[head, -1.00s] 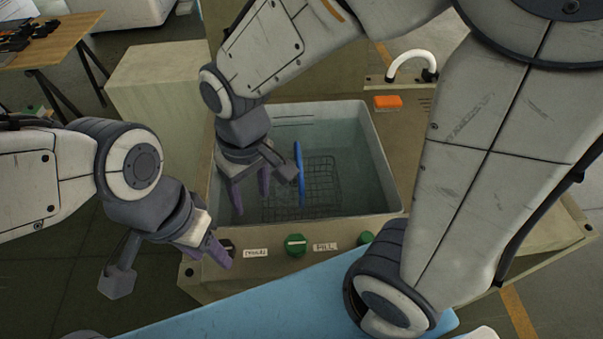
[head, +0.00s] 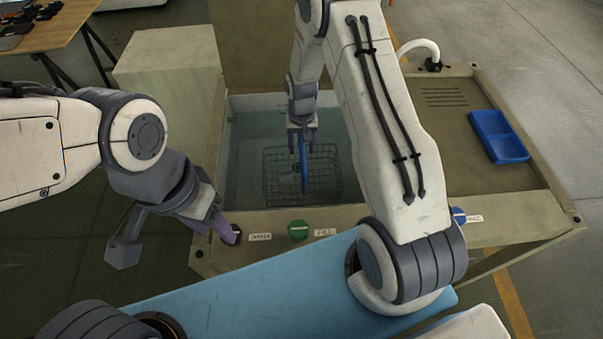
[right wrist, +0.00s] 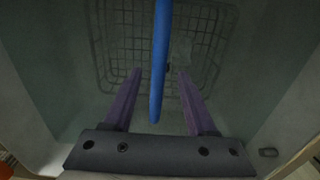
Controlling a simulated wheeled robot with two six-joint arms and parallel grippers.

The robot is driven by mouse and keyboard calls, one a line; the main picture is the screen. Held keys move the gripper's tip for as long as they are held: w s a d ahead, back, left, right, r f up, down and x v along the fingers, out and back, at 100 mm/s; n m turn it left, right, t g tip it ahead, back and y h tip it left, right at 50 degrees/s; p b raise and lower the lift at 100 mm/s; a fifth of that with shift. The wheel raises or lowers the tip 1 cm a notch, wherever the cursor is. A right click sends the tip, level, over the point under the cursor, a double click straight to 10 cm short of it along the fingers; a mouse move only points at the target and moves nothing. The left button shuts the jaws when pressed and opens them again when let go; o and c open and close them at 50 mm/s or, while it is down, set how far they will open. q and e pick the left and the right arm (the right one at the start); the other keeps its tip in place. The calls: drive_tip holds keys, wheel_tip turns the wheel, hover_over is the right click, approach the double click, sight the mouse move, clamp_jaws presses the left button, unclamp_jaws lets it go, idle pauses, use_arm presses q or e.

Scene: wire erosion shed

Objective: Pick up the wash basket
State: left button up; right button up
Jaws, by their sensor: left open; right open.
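The wash basket (head: 328,178) is a dark wire basket low in the grey tank (head: 240,150). Its blue handle (head: 304,172) stands upright and looks edge-on in the head view. My right gripper (head: 302,138) points down into the tank at the handle's upper part. In the right wrist view the blue handle (right wrist: 158,100) runs between the two purple fingers, with a gap on each side, and the basket mesh (right wrist: 115,40) lies beyond. My left gripper (head: 222,226) is open and empty at the tank's front left, close to the drain knob.
The front panel has a green fill knob (head: 298,230) and a blue knob (head: 458,216). A blue tray (head: 498,137) and a white curved pipe (head: 415,47) are on the right deck. A pale block (head: 168,72) stands left of the tank. The tank walls surround my right gripper.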

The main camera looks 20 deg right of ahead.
wheel_tip(320, 180, down, 4)
drive_tip(key=shift+w+d+f+p, duration=0.15)
drive_tip(key=shift+f+p, duration=0.1)
drive_tip(key=shift+p, duration=0.65)
drive_tip(key=shift+f, duration=0.55)
clamp_jaws()
drive_tip(key=shift+w+r, duration=0.1)
